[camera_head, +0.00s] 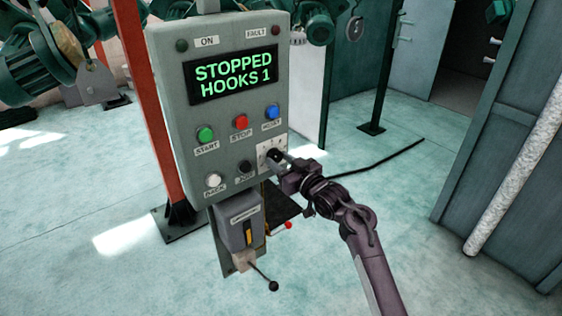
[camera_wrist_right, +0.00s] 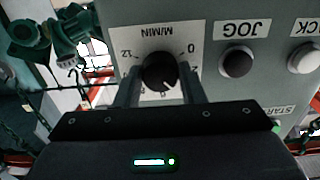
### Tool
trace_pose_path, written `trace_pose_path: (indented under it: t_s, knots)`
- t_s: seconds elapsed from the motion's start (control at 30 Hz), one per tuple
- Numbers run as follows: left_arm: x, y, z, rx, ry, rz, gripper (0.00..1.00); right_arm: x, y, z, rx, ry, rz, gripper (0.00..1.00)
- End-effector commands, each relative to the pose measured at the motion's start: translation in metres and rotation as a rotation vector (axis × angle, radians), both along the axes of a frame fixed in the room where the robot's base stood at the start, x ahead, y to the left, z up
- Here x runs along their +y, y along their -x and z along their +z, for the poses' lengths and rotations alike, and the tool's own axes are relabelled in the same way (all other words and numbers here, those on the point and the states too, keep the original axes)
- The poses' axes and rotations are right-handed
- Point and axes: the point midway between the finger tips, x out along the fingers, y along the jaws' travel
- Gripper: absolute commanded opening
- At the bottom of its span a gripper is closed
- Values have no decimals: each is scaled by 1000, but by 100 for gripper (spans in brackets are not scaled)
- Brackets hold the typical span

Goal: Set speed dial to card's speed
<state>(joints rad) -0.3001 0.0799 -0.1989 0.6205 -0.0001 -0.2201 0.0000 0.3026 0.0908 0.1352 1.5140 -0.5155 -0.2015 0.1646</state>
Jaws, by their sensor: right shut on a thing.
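The speed dial (camera_wrist_right: 160,71) is a round black knob on a white scale plate marked M/MIN, with 0 and 12 readable in the upside-down right wrist view. A pale mark shows on the knob's lower part; the exact reading is too small to tell. In the head view the plate (camera_head: 265,153) sits at the panel's lower right corner. My right gripper (camera_head: 281,163) is shut on the dial, a finger on each side in the wrist view (camera_wrist_right: 159,88). My left gripper is not in view. No card with a readable speed shows.
The grey control panel (camera_head: 180,120) has a display (camera_head: 232,74) reading STOPPED HOOKS 1. A blue button (camera_head: 272,111), red stop button (camera_head: 240,122) and black JOG button (camera_wrist_right: 237,63) are close to the dial. A grey box with a lever (camera_head: 240,225) hangs below.

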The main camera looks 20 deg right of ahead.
Motion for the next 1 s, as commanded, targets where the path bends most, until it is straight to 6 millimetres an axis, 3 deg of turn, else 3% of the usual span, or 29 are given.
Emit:
trace_pose_path:
  t_s: [0.47, 1.0]
  knots:
    - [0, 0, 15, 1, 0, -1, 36, 0, 0, 3, 47, -133, -1, 13]
    - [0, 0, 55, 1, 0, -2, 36, 1, 0, 6, 214, -597, -1, 13]
